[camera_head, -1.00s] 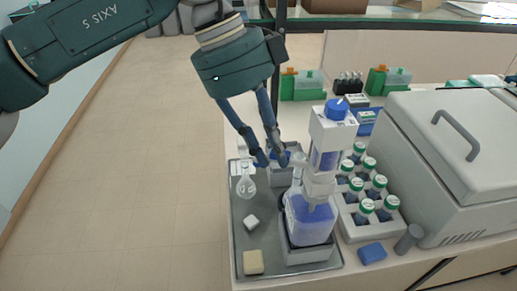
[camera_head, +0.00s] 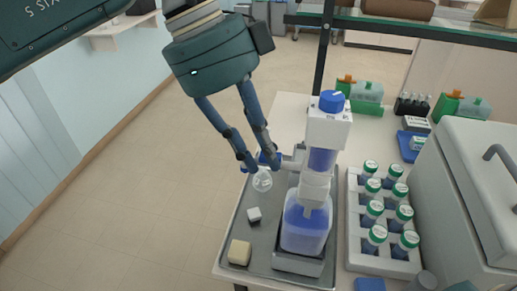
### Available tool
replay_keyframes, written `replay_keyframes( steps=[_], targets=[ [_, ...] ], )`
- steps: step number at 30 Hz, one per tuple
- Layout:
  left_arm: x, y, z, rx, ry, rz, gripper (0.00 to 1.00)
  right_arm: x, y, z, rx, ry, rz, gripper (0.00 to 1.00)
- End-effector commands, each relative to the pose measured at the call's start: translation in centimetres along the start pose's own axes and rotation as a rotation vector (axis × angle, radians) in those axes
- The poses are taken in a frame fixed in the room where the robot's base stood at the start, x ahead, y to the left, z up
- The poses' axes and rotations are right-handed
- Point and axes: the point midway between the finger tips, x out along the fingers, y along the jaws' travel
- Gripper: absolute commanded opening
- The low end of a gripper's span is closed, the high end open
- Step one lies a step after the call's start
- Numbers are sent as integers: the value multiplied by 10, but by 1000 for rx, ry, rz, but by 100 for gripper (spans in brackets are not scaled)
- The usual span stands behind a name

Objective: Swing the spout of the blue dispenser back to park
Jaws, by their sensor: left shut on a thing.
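The blue dispenser (camera_head: 305,222) stands upright on the grey tray, a clear bottle of blue liquid with a white pump head and blue cap (camera_head: 331,101). Its pale spout (camera_head: 291,160) points left from the upper part of the bottle. My left gripper (camera_head: 259,161) comes down from above left, its two dark blue fingers shut on the spout's outer end. The fingertips partly hide the held part. My right gripper is not in view.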

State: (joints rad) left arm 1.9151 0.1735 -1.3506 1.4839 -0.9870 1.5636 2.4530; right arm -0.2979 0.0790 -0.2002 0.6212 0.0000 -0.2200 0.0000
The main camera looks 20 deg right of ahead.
Motion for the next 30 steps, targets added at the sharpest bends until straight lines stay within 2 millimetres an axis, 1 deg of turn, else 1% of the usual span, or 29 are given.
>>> replay_keyframes(
  steps=[8, 9, 11, 12, 20, 23, 26, 30],
  targets=[
    [0, 0, 0, -9, 3, 0, 0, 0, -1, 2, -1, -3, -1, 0],
    [0, 0, 0, -9, 3, 0, 26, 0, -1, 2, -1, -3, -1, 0],
    [0, 0, 0, -8, 2, 0, 38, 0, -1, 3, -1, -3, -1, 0],
    [0, 0, 0, -8, 2, 0, 42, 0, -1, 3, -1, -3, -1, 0],
    [0, 0, 0, -5, 1, 0, 42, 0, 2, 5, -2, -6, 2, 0],
    [-5, -1, 0, -5, 0, -2, 42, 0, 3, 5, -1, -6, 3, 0],
    [-18, -1, 1, -6, -1, -4, 42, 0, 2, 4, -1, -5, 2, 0],
    [-48, -2, 0, -7, 0, -5, 42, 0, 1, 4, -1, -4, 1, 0]
  ],
)
